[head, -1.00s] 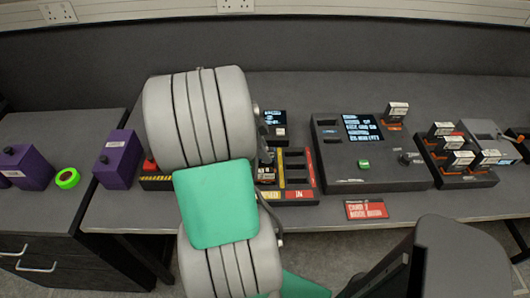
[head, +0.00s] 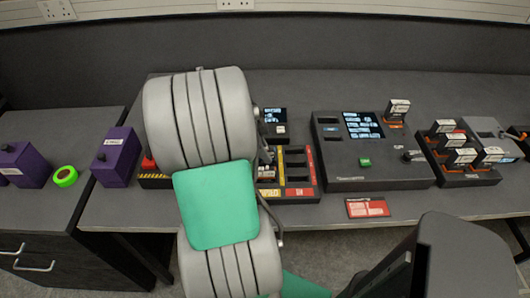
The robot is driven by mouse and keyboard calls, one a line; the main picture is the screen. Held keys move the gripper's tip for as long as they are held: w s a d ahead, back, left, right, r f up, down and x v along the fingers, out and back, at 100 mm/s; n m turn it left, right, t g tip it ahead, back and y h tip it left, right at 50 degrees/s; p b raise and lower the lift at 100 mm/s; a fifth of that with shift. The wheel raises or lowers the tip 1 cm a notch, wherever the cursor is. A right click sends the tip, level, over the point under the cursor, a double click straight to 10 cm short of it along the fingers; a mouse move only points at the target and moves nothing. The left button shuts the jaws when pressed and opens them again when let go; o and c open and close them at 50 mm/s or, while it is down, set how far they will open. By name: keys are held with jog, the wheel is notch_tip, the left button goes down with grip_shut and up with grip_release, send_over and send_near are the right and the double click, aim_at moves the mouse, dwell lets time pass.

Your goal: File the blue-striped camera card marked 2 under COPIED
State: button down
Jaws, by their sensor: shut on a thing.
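My arm hides much of the left middle of the head view. My gripper (head: 267,156) shows only as a dark sliver at the arm's right edge, over the sorting tray (head: 312,178). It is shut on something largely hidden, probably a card. A pale-labelled card (head: 266,173) shows just below it in the tray's yellow-marked column; I cannot read its number or stripe, nor tell whether it is the held one. The tray has a yellow label (head: 268,194) and a red label (head: 298,192) at its front. Slots in the red-marked column look empty.
A console with a lit screen (head: 363,125) stands right of the tray, with a card (head: 397,109) upright at its back. A rack (head: 470,180) holds several cards farther right. A red sign (head: 367,208) is at the desk front. Purple boxes (head: 116,158) stand left.

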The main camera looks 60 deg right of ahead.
jog(key=shift+f+b, duration=0.75)
jog(key=shift+b, duration=0.1)
dwell(0.8)
jog(key=c, duration=1.3)
grip_release()
jog(key=shift+o, duration=1.4)
jog(key=shift+r+p, duration=2.7)
jog(key=shift+r, duration=1.05)
